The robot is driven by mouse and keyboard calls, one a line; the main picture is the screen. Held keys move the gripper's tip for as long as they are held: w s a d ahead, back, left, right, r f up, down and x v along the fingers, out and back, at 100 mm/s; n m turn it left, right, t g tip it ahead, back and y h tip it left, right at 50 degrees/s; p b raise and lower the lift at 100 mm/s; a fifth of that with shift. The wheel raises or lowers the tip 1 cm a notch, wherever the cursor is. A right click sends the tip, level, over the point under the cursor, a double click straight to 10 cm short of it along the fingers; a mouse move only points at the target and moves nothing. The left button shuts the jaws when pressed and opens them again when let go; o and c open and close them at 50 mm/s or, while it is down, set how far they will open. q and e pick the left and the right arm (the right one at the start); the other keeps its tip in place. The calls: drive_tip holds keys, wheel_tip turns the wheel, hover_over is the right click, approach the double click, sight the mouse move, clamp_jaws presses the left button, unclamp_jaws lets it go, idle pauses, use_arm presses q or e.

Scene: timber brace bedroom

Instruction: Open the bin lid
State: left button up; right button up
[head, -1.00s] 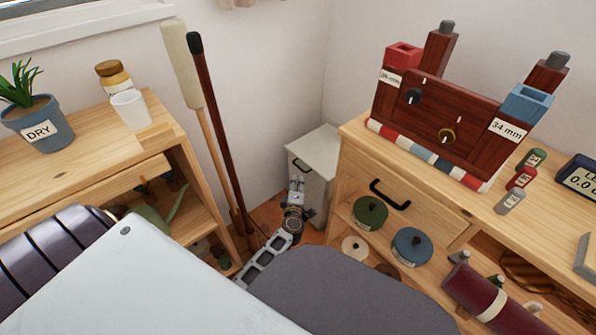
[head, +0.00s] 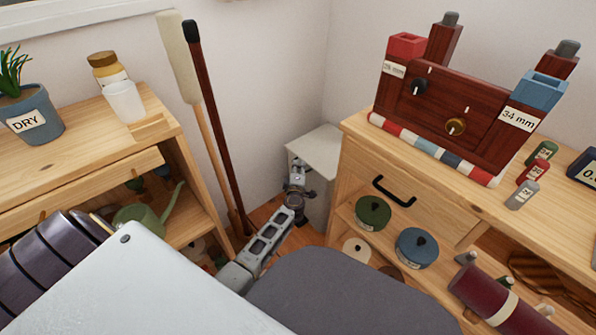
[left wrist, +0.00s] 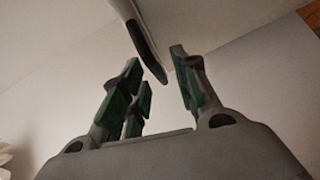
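The bin is the pale grey-white box (head: 318,215) in the corner, between the two wooden units. Its lid (head: 318,146) is the flat top and looks shut. My left gripper (head: 297,168) is at the front left of the bin, near the lid's front edge and covering part of the front. In the left wrist view its green-padded fingers (left wrist: 160,85) are apart with nothing between them. A pale curved piece with a dark edge (left wrist: 142,38) lies just beyond the fingertips; I cannot tell which part it is. My right gripper is not in view.
A brown pole (head: 215,120) and a pale-headed pole (head: 178,60) lean left of the bin. A wooden shelf (head: 75,165) stands left. A wooden cabinet (head: 410,200) with a black drawer handle (head: 394,191) stands close on the right. The gap between is narrow.

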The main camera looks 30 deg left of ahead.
use_arm(q)
drive_tip(key=shift+w+a, duration=0.15)
drive_tip(key=shift+w, duration=0.2)
drive_tip(key=shift+c, duration=0.3)
clamp_jaws()
